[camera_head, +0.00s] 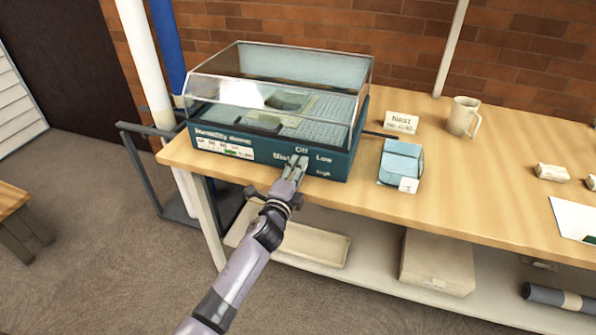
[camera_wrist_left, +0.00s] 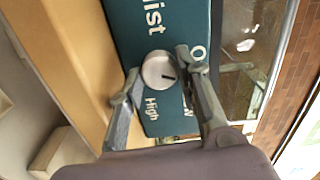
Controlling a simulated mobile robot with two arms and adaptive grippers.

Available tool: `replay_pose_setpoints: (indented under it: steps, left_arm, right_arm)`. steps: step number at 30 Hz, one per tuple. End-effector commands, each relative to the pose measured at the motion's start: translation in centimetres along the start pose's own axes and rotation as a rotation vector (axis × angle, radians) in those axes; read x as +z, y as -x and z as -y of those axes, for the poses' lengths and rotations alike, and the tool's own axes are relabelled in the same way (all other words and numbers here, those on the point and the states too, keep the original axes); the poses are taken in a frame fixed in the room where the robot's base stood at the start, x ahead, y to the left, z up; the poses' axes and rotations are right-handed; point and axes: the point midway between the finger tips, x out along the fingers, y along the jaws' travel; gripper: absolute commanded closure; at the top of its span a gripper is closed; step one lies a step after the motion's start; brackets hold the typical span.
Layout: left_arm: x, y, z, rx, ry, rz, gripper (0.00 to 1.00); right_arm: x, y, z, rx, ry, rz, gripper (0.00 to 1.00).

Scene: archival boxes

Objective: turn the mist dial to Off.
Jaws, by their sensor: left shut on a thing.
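The humidity dome (camera_head: 270,115), a teal base under a clear cover, stands at the table's left end. Its front panel reads "Mist", with "Off", "Low" and "High" around the dial. The round, pale mist dial (camera_wrist_left: 157,68) shows in the left wrist view. Its dark mark points right and slightly down there, between the partly hidden "Off" and "Low" labels. My left gripper (camera_head: 296,168) is at the panel, shut on the dial; its fingertips (camera_wrist_left: 157,79) lie on opposite sides of it. In the head view the gripper hides the dial. My right gripper is not in view.
On the wooden table (camera_head: 480,187), a blue box (camera_head: 401,160), a small sign (camera_head: 401,123) and a mug (camera_head: 462,116) stand right of the dome. A lower shelf (camera_head: 370,271) holds cartons. The floor in front is clear.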

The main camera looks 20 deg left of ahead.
Motion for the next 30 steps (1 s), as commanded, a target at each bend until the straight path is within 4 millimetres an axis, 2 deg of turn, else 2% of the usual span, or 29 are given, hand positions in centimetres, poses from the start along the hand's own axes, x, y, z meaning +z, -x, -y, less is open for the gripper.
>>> replay_pose_setpoints:
  steps: [6,15,30]
  left_arm:
    - [0.0,0.03,-0.05,0.002,0.176,0.001,0.97]
    - [0.01,0.03,-0.04,0.002,0.337,0.001,0.97]
    - [0.03,0.03,-0.07,0.002,0.399,0.001,0.97]
  right_arm:
    - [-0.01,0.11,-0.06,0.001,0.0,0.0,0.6]
    - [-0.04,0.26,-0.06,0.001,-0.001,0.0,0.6]
    - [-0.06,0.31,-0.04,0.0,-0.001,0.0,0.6]
